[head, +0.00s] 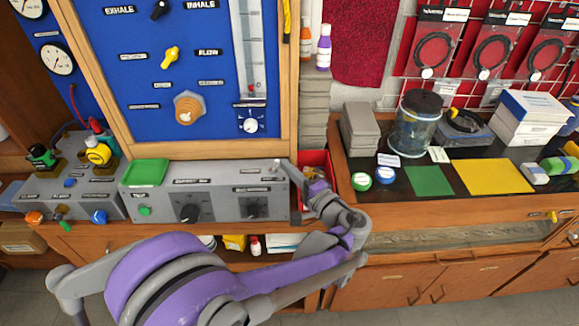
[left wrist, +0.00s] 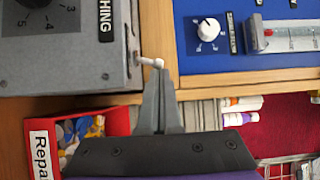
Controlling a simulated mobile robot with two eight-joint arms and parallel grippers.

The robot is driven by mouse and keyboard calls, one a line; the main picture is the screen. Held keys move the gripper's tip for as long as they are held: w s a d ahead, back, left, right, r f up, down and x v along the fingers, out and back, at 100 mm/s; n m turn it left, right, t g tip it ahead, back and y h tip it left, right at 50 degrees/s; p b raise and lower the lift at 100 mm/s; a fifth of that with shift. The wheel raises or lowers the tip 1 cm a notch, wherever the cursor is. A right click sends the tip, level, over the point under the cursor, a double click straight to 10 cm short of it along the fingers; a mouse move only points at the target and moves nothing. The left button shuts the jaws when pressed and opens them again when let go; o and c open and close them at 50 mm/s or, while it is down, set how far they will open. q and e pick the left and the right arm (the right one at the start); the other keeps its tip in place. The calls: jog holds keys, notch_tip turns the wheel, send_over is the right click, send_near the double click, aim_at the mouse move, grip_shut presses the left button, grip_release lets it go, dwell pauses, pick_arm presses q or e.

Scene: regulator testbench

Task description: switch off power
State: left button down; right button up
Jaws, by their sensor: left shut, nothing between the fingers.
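A grey control box (head: 222,208) stands on the bench with two black dials and a green button (head: 144,211). A small toggle switch with a pale tip (left wrist: 150,62) sticks out near the box's edge in the left wrist view. In the head view it is at the box's top right corner and too small to read. My left gripper (left wrist: 161,76) is shut and empty. Its fingertips are right at the lever's tip; I cannot tell whether they touch. In the head view my left gripper (head: 291,172) reaches the box's right end. My right gripper is not in view.
A red bin (left wrist: 105,128) of small parts sits beside the box, below the gripper. A blue panel (head: 140,85) in a wooden frame rises behind. A green tray (head: 147,172) lies on the box. The right bench holds a jar (head: 417,130) and several boxes.

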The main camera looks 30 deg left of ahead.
pick_arm(q)
jog(key=shift+s+a+r+n+h+p, duration=0.2)
jog(key=shift+r+n+h+p, duration=0.1)
jog(key=shift+r+n+p, duration=0.25)
jog(key=shift+s+a+r+n+g+h+p, duration=0.1)
jog(key=shift+a+r+n+g+h+p, duration=0.15)
jog(key=shift+n+h+p, duration=0.35)
jog(key=shift+s+a+r+n+g+h+p, duration=0.1)
jog(key=shift+a+n+h+p, duration=0.25)
jog(key=shift+n+p, duration=0.3)
jog(key=shift+f, duration=0.3)
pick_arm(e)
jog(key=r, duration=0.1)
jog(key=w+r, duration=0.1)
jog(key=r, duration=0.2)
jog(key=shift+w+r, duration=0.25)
pick_arm(q)
jog(key=shift+d+r, duration=0.1)
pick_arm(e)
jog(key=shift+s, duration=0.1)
